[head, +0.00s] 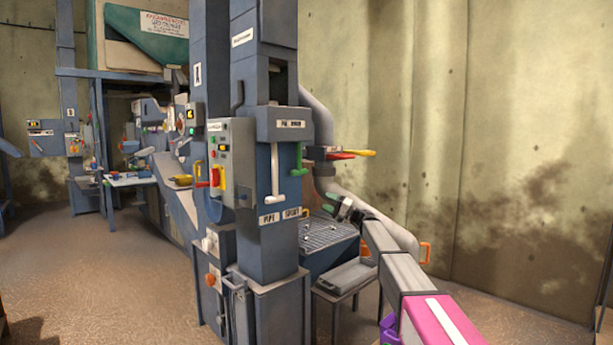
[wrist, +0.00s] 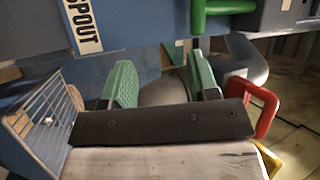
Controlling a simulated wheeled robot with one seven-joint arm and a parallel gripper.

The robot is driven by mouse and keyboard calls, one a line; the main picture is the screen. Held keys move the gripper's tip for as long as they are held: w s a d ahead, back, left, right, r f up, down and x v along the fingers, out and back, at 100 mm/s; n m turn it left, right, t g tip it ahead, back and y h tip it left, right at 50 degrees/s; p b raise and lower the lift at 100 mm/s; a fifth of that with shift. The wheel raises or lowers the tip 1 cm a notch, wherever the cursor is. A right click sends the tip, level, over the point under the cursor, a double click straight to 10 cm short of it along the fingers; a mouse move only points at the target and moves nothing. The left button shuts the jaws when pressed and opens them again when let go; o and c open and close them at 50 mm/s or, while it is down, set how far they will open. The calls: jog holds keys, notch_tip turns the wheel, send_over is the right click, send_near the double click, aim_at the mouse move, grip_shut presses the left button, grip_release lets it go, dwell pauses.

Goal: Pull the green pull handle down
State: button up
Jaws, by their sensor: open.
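The green pull handle (head: 299,171) hangs as a vertical rod with a crossbar on the right side of the blue-grey elevator column in the head view. In the wrist view part of the green handle (wrist: 226,7) shows at the top edge, beyond and above the fingers, slightly to the right; the rest is cut off. My gripper (head: 335,205) is below and to the right of the handle in the head view. In the wrist view my gripper (wrist: 160,78) has its two green finger pads spread apart with nothing held between them. It is not touching the handle.
A white T-shaped handle (head: 275,185) hangs left of the green one. Red and yellow levers (head: 350,154) stick out to the right. A control box (head: 222,160) is on the left. A grated tray (head: 330,233) lies below my gripper. The SPOUT label (wrist: 82,25) is near.

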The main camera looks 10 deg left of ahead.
jog(key=w+a+r, duration=0.1)
jog(key=a+r, duration=0.2)
jog(key=r, duration=0.1)
jog(key=w+a+r+y, duration=0.1)
jog(key=a+r, duration=0.2)
jog(key=a, duration=0.1)
jog(key=w+a+r+y, duration=0.1)
jog(key=w+a+r, duration=0.1)
jog(key=a+r, duration=0.1)
jog(key=shift+a+r, duration=0.4)
jog(key=shift+r, duration=0.4)
jog(key=shift+f, duration=0.1)
grip_shut()
